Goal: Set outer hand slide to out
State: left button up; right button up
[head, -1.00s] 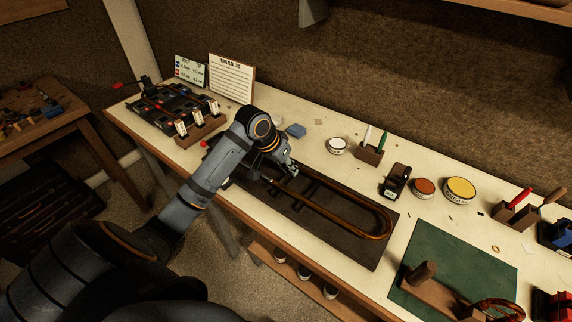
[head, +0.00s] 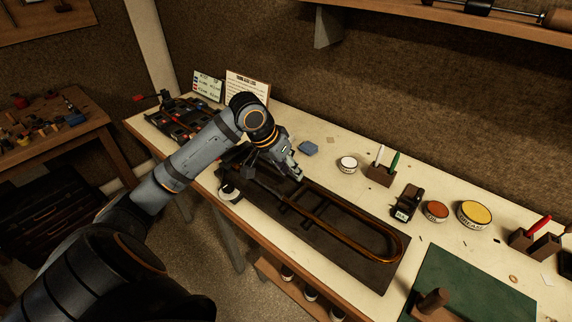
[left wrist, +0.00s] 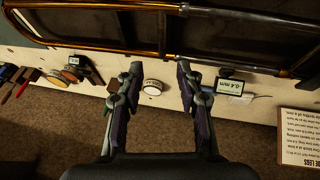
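The brass outer hand slide (head: 350,238), a long U of two tubes, lies on a dark mat (head: 376,272) on the bench. Its bow points to the right; its left end is partly hidden by my left arm. My left gripper (head: 294,174) hangs over the far left part of the slide, fingers tilted down. In the left wrist view my left gripper (left wrist: 158,68) is open and empty, its fingers apart, with the slide's tubes (left wrist: 100,6) crossing the top of the picture beyond the fingertips. No contact with the slide is clear. My right gripper is not in view.
A white tin (head: 348,165), a tool block (head: 380,175), a black dispenser (head: 407,203) and red and yellow tins (head: 474,214) stand behind the mat. A green mat (head: 470,290) lies at right. A small display (left wrist: 229,87) shows in the wrist view. A shelf (head: 450,12) hangs above.

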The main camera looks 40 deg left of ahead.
pick_arm(q)
jog(key=v, duration=0.3)
jog(key=shift+r, duration=0.1)
dwell(0.5)
